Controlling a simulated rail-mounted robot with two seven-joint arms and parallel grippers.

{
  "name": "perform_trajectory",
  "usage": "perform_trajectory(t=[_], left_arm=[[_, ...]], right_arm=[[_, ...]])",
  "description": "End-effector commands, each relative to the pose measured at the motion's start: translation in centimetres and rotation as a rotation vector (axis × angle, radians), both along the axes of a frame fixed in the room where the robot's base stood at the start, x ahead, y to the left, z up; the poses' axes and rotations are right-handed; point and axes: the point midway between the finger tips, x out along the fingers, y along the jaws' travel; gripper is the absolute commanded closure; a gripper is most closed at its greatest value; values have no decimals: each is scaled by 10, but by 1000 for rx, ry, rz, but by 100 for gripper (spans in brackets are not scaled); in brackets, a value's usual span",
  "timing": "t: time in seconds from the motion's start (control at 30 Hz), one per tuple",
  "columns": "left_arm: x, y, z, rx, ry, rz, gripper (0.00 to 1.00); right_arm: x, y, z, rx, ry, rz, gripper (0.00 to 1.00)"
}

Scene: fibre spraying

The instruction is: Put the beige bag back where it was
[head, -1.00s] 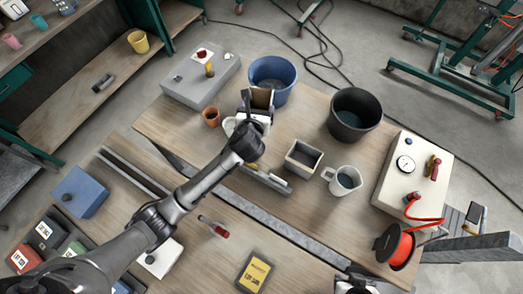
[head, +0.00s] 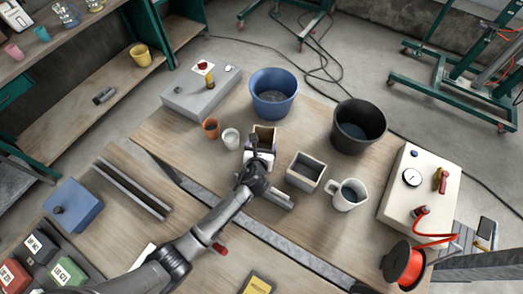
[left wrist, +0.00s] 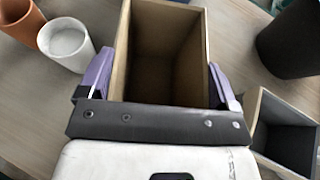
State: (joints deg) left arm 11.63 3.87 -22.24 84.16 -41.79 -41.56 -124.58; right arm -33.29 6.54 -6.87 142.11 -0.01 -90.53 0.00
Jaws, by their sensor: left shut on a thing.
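A beige, open-topped, box-shaped container (head: 264,134) stands upright in my left gripper (head: 258,154), in the middle of the workbench. It is the only clearly beige thing that fits the task's bag; I see no soft bag. In the left wrist view, the purple fingers (left wrist: 156,85) close on both sides of the container (left wrist: 165,50), and its inside looks empty. I cannot tell whether its bottom touches the bench. My right gripper is not in view.
A white cup (head: 230,138) and terracotta pot (head: 211,128) stand left of the container. A blue bucket (head: 273,97) is behind it. A grey open box (head: 304,171), white jug (head: 347,195) and black bucket (head: 358,128) stand to the right.

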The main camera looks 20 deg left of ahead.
Motion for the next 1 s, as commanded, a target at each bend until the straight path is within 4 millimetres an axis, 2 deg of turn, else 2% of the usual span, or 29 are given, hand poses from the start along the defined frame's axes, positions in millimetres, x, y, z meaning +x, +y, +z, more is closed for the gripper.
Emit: perform_trajectory(t=[0.03,0.17,0.6,0.63,0.8,1.0], left_arm=[[0,0,-9,-1,3,1,83],[0,-1,-24,-1,2,0,83],[0,0,-29,-1,0,0,83],[0,0,-28,-2,1,1,14],[0,0,-28,-2,1,1,0],[0,0,-27,-1,1,0,0]], right_arm=[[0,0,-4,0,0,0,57],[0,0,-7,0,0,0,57],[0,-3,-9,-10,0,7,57],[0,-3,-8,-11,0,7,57],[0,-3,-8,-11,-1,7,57],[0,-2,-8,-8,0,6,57]])
